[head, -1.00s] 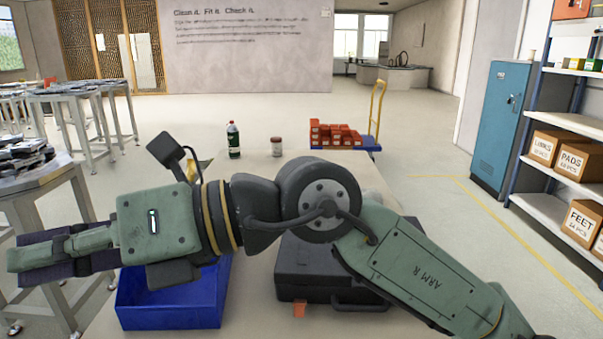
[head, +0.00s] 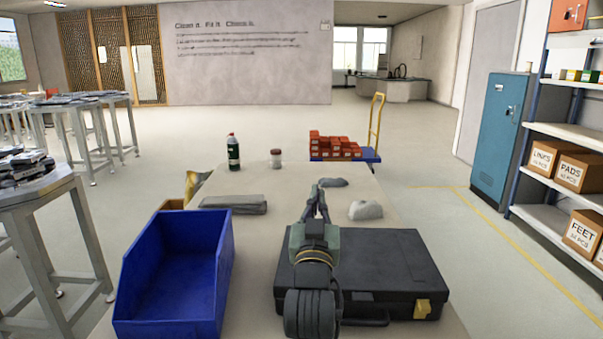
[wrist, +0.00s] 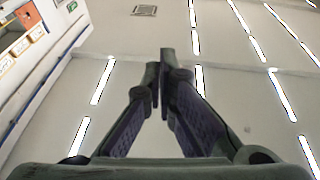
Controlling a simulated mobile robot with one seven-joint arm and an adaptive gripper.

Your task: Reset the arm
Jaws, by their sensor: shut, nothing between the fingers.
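My arm is folded in close at the bottom middle of the head view, over the black case (head: 385,262). My gripper (head: 318,190) points away from me, across the table. Its fingers are shut with nothing between them. The wrist view shows the two dark fingers with tips together (wrist: 160,68), against the ceiling and its strip lights. The fingers touch nothing in either view.
A blue open bin (head: 176,275) stands left of the case and looks empty. On the table are a folded grey cloth (head: 235,204), grey lumps (head: 366,210), a green bottle (head: 233,153) and a jar (head: 276,158). A cart (head: 372,155) stands beyond.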

